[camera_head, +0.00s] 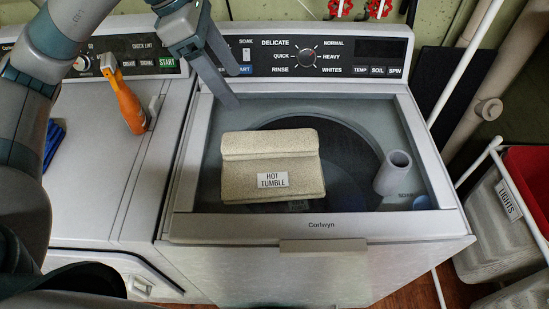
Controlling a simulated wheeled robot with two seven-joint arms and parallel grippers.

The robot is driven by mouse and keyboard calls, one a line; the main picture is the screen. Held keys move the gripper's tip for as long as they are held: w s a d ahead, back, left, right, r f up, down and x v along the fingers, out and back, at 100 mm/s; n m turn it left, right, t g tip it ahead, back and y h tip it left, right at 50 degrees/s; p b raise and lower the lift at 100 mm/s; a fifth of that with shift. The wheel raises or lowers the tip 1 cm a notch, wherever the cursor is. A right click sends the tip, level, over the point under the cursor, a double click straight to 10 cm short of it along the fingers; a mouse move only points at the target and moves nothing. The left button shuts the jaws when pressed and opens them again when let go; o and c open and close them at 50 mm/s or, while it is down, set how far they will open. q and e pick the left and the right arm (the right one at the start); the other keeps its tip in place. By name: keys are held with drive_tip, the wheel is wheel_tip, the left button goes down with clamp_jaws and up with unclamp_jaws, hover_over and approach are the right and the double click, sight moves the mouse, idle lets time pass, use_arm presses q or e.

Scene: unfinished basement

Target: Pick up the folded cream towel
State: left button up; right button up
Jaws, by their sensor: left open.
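The folded cream towel (272,153) lies on the glass lid (360,121) of the washer, left of the lid's middle. It is a thick block with a folded roll along its back edge. A white tag reading "HOT TUMBLE" (272,180) is on its front. My left gripper (236,88) is open and empty behind and above the towel, in front of the control panel, with its fingers pointing down. It looks apart from the towel. My right gripper is not in view.
An orange-handled tool (129,103) and a blue cloth (54,142) are on the left machine. A "LIGHTS" hamper (487,238) stands at right.

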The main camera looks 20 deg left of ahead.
use_arm(q)
drive_tip(key=shift+f, duration=0.1)
drive_tip(key=p, duration=0.2)
approach(268, 136)
drive_tip(key=p+x, duration=0.2)
drive_tip(key=x, duration=0.2)
drive_tip(key=shift+f, duration=0.25)
drive_tip(key=shift+d, duration=0.1)
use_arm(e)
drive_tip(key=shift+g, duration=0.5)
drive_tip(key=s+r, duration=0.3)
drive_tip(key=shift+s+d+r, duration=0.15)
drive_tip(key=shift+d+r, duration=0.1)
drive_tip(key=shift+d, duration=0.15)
